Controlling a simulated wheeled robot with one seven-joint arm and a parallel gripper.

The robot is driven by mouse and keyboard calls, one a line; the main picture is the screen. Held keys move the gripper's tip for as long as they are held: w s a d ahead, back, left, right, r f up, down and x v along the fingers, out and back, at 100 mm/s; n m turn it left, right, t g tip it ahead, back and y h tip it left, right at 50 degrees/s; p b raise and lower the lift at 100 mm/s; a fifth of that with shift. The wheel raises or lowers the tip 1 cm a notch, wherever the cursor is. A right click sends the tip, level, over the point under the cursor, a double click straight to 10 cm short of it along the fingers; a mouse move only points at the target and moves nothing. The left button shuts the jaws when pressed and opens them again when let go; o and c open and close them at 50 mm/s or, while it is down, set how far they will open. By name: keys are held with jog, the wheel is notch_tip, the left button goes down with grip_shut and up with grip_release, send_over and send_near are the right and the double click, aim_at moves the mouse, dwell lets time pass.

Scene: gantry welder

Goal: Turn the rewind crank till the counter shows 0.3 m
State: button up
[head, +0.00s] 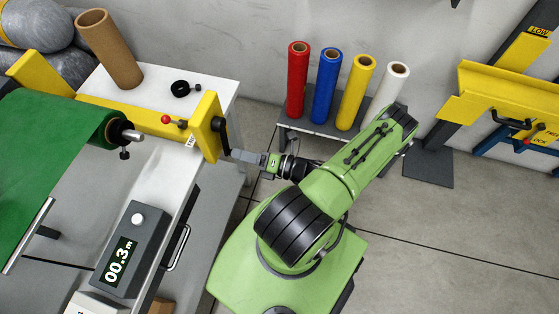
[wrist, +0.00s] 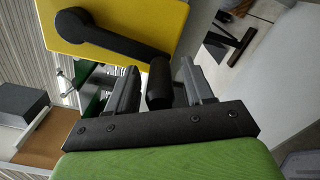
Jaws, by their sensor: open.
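The counter (head: 130,238) is a dark grey box on the bench with a white button, and its display reads 00.3 m. The rewind crank (head: 223,138) is black and sits on the yellow end plate of the roll stand. In the wrist view the crank arm (wrist: 105,38) slants down to the right from its hub to a black handle (wrist: 159,88). My gripper (head: 240,156) is at the crank. In the wrist view my gripper (wrist: 159,68) is open, one grey finger on each side of the handle, with gaps visible on both sides.
A green roll (head: 50,130) lies on the stand at left. A brown tube (head: 108,48) and a black tape ring (head: 184,89) are on the white table. Several coloured rolls stand on a low rack (head: 300,128) behind my arm.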

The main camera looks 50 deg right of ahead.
jog(key=v, duration=1.5)
jog(key=shift+r, duration=0.1)
